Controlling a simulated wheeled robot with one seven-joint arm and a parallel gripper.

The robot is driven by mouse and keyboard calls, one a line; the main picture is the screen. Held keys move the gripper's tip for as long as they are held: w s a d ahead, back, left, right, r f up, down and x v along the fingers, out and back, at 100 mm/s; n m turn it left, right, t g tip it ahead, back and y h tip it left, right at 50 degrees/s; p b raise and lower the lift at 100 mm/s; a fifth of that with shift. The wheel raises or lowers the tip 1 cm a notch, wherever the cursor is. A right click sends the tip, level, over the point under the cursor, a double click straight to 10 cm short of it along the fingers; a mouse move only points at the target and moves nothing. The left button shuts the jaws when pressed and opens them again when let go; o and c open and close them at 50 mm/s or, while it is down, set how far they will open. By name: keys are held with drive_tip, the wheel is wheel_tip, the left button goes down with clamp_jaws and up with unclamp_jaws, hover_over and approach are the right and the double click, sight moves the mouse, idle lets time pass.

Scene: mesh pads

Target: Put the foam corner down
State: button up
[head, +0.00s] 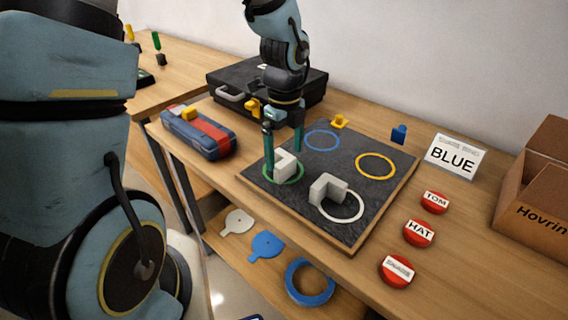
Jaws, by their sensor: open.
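A white foam corner (286,167) rests on the dark mesh pad (262,191), in the green ring (299,178). My gripper (283,163) is open above the pad, its two teal fingers reaching down around this foam corner. Whether the fingers touch it I cannot tell. A second white foam corner (326,189) stands on the pad at the edge of the white ring (355,216), partly over it. The blue ring (322,131) and the yellow ring (375,154) on the pad are empty.
A black case (222,76) and a blue-red pouch (205,143) stand left of the pad. Small yellow (340,121) and blue (399,133) pieces lie behind it. A BLUE sign (453,158), red labelled discs (419,233) and a cardboard box (540,205) are at right.

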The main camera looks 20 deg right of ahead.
sight(284, 160)
drive_tip(key=shift+a+f, duration=0.1)
drive_tip(key=shift+f, duration=1.45)
